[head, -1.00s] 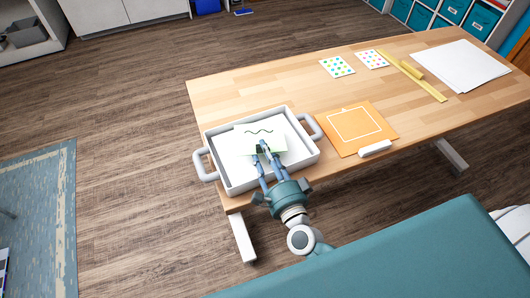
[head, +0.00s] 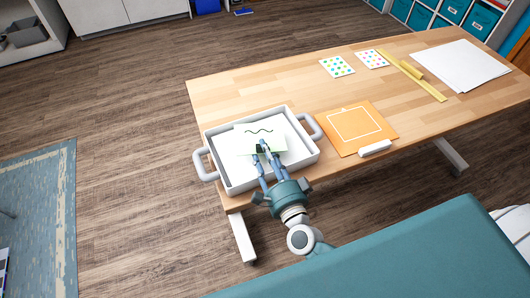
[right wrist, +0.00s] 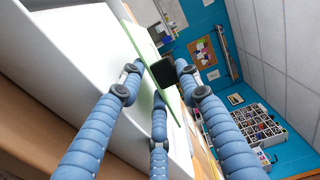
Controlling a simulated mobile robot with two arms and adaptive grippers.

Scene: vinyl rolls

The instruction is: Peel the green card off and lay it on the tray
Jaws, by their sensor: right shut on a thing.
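The green card (head: 250,139) looks pale from above, with a dark wavy line near its far edge. In the head view it is within the outline of the white tray (head: 226,183), which has a grey handle on each side. My right gripper (head: 263,149) is shut on the card's near part, by a small black patch. The right wrist view shows the card (right wrist: 145,40) nearly edge-on as a thin green sheet between my fingers (right wrist: 158,82). Whether the card touches the tray floor is unclear. My left gripper is not in view.
An orange board (head: 350,142) with a white outlined square lies right of the tray, with a white bar (head: 375,149) at its near edge. Two dotted sheets (head: 337,67), yellow strips (head: 425,85) and white paper (head: 460,66) lie farther back. The table's back left is clear.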

